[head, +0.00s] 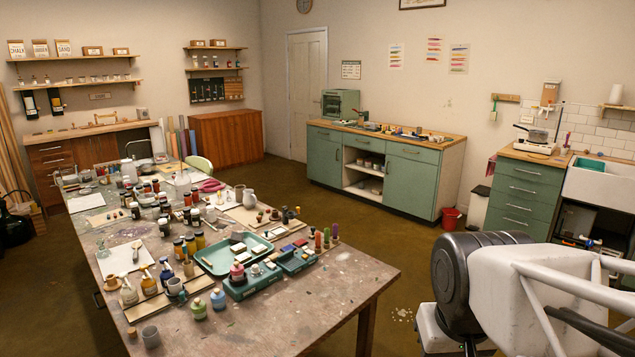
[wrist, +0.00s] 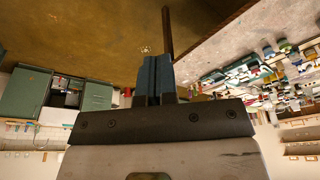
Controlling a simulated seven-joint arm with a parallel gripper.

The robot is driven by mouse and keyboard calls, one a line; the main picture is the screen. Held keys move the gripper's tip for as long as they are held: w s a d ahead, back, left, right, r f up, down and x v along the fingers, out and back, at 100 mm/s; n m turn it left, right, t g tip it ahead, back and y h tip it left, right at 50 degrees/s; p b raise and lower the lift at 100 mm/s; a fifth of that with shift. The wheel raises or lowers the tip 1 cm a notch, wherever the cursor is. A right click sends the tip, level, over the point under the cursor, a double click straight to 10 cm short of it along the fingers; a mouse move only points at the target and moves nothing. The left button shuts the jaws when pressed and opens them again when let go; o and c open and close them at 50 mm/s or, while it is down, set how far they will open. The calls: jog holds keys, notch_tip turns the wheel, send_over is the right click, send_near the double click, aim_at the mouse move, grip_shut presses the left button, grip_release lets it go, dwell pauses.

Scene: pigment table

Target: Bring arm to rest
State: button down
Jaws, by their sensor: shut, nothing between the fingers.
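My gripper (wrist: 154,78) shows in the wrist view with its two blue-grey fingers pressed together, shut and empty. The wrist view is turned over, with the floor at the top. The fingers appear in front of the brown floor, apart from the pigment table (wrist: 235,35), which lies to their right in that view. In the head view my arm fills the lower right corner, off the right side of the pigment table (head: 340,285). My gripper is not visible in the head view.
The table holds a teal tray (head: 213,262), spray bottles (head: 128,290), several jars and small pots. Its near right corner is bare. Green cabinets (head: 406,180) stand along the back wall, with a red bucket (head: 449,217) beside them. Open floor (head: 400,260) lies between.

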jog(key=shift+s+d+f, duration=0.15)
jog(key=shift+s+f, duration=0.2)
jog(key=shift+s, duration=0.25)
jog(key=shift+s+d+f, duration=0.15)
jog(key=shift+s+f, duration=0.2)
jog(key=shift+s, duration=0.25)
jog(key=c, duration=1.8)
grip_release()
jog(key=shift+c, duration=0.2)
